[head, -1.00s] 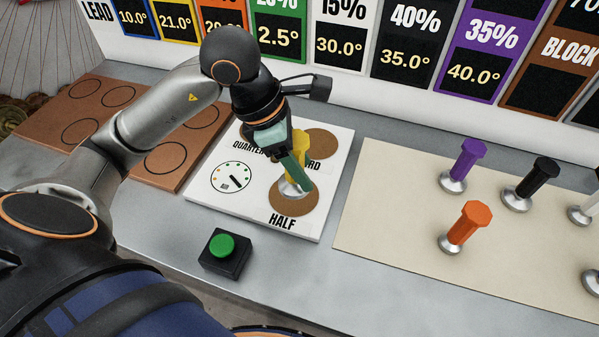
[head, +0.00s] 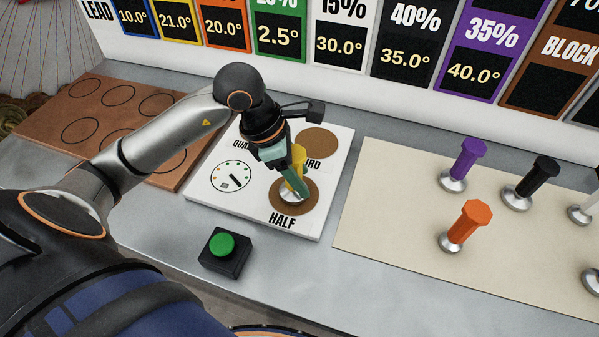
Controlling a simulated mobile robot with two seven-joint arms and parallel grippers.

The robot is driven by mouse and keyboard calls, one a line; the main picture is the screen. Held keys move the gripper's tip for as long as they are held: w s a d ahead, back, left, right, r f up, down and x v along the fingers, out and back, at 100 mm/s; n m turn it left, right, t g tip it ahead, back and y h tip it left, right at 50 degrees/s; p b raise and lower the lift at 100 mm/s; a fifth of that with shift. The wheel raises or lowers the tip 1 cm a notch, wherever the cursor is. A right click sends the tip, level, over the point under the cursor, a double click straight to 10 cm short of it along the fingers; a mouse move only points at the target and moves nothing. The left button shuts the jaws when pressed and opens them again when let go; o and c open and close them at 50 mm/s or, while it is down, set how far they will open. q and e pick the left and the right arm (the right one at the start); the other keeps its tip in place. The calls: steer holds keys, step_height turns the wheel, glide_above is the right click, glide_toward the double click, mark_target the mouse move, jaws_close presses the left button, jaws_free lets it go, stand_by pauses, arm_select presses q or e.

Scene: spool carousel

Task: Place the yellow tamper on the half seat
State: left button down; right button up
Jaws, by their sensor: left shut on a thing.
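The yellow tamper (head: 299,158) is partly hidden behind my left gripper (head: 296,182), which is shut on its handle. The tamper's silver base shows low over the half seat (head: 280,208), a brown round pad above the word HALF on the white board (head: 204,196). I cannot tell whether the base touches the pad. The third seat (head: 318,142) is bare, and its label is partly covered. The quarter seat is hidden behind my arm. My right gripper is not in view.
A black box with a green button (head: 222,246) stands in front of the board. A cream mat (head: 380,220) to the right holds purple (head: 468,158), black (head: 543,172) and orange (head: 470,221) tampers. A brown board with circles (head: 40,122) lies at the left.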

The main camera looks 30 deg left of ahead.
arm_select(q)
steer(key=shift+c, duration=1.2)
jaws_free()
steer(key=shift+f, duration=0.1)
steer(key=shift+r+p, duration=0.25)
steer(key=shift+p, duration=0.05)
steer(key=v, duration=1.1)
steer(key=shift+a+r, duration=0.15)
steer(key=shift+r, duration=0.2)
steer(key=shift+s, duration=0.15)
